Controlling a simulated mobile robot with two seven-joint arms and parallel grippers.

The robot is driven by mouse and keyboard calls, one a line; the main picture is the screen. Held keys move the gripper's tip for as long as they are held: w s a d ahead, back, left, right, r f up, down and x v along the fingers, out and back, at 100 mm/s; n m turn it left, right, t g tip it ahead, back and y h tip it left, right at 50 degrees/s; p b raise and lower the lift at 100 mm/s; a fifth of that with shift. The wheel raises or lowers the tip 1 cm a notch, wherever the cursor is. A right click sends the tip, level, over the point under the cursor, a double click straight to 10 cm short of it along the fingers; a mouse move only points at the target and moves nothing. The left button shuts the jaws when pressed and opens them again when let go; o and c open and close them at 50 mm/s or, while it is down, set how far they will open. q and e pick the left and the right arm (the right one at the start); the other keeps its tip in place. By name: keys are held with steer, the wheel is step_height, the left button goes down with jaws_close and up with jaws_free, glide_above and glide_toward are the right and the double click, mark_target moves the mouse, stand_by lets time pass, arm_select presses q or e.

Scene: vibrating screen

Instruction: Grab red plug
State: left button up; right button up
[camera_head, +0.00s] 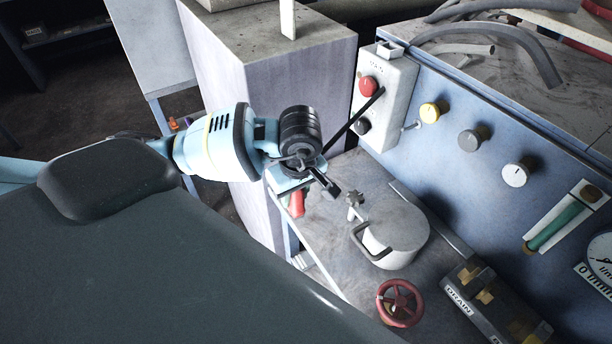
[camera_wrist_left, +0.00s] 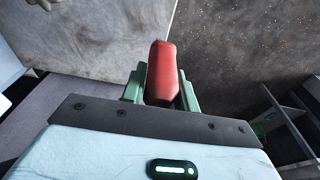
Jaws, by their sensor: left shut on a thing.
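The red plug (camera_wrist_left: 161,72) is a rounded red cylinder between the two green fingers of my left gripper (camera_wrist_left: 160,88) in the left wrist view. The fingers are shut on its sides, and its rounded end sticks out past them. In the head view, my left gripper (camera_head: 296,190) hangs over the left end of the grey ledge, and the red plug (camera_head: 297,204) shows below it. The wrist hides part of the gripper there. My right gripper is not in view.
A grey control box (camera_head: 391,75) with red and black knobs stands behind my gripper. The blue panel (camera_head: 450,150) carries several knobs. On the ledge are a white lidded pot (camera_head: 398,232), a red valve wheel (camera_head: 399,302) and a block marked DRAIN (camera_head: 485,292).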

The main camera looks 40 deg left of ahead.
arm_select(q)
steer(key=s+d, duration=0.1)
steer(key=s, duration=0.7)
steer(key=shift+s+r, duration=0.4)
